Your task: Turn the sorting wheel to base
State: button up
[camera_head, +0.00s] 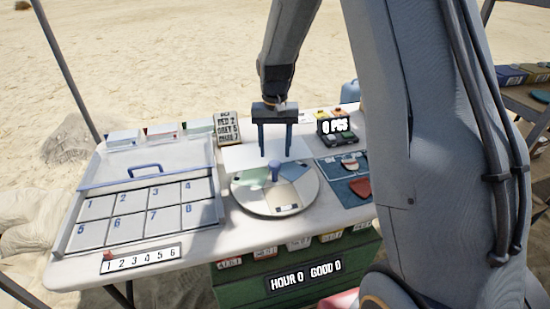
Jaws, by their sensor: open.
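The sorting wheel (262,207) is a round disc on the white table, with green, pale and tan sectors. A blue knob (275,170) stands up at its middle. My gripper (275,156) points down above the wheel's far part, with its two dark fingers apart and nothing seen between them. The fingertips are close to the knob in the picture; I cannot tell whether they touch it or how high they are. Which sector is the base is too small to read.
Left of the wheel is a numbered tray (193,240) with a blue-handled clear cover (130,171). A green box (349,259) is below the table edge. My arm hides the right side.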

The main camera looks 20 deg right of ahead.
aim_at(275, 163)
jog(key=shift+f+p, duration=0.35)
jog(key=shift+f, duration=1.9)
grip_shut()
